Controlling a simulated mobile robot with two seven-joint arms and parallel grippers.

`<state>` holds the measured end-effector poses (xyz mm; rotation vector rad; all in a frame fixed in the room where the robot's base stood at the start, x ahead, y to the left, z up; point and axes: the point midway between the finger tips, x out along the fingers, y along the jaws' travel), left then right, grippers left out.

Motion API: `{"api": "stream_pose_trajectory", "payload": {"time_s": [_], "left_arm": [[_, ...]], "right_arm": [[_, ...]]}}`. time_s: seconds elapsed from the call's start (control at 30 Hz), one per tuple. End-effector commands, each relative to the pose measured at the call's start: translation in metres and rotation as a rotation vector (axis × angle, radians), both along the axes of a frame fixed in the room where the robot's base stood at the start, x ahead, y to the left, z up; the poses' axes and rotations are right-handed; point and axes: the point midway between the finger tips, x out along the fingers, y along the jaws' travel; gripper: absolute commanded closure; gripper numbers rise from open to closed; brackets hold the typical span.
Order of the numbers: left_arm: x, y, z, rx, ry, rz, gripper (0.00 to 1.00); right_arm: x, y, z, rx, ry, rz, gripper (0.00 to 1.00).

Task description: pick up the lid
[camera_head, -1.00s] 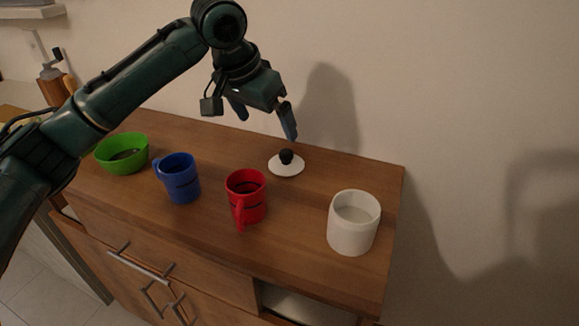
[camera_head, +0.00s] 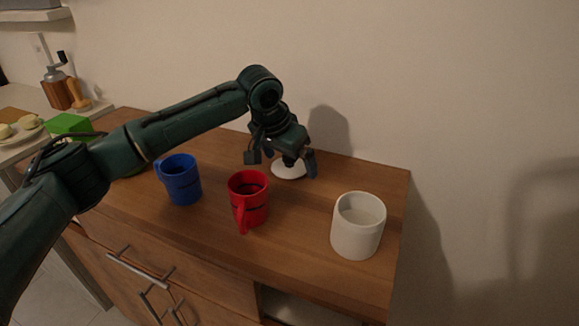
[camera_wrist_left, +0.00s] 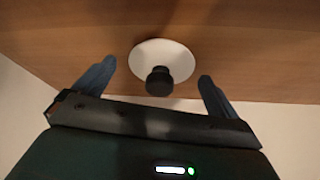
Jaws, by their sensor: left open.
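The lid is a white disc with a black knob. In the head view the white lid (camera_head: 288,172) lies on the wooden cabinet top near the wall, and my gripper hides its knob. In the left wrist view the lid (camera_wrist_left: 162,56) shows whole, with its black knob (camera_wrist_left: 159,81) toward the gripper. My left gripper (camera_head: 290,165) is just above the lid. In the left wrist view its fingers (camera_wrist_left: 152,82) are apart, one on each side of the knob, with gaps and no contact that I can see. My right gripper is not in view.
A red mug (camera_head: 248,200) stands in front of the lid. A blue mug (camera_head: 181,180) is left of it, and a white canister (camera_head: 357,225) is at the right. The wall is close behind.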

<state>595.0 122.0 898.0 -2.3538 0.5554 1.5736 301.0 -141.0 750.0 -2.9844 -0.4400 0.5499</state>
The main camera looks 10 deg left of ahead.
Motion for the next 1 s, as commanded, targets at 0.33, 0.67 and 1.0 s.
{"api": "stream_pose_trajectory", "payload": {"time_s": [0.33, 0.67, 1.0], "left_arm": [[0.0010, -0.0006, -0.0028, 0.000, -0.001, 0.000, 0.10], [0.0008, -0.0005, -0.0026, -0.001, 0.000, 0.000, 0.37], [0.0009, -0.0004, -0.0024, 0.000, -0.001, 0.000, 0.51]], "right_arm": [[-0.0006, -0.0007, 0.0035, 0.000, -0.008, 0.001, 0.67], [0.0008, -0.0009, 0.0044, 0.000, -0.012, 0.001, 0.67], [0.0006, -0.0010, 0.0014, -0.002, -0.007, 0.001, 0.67]]}}
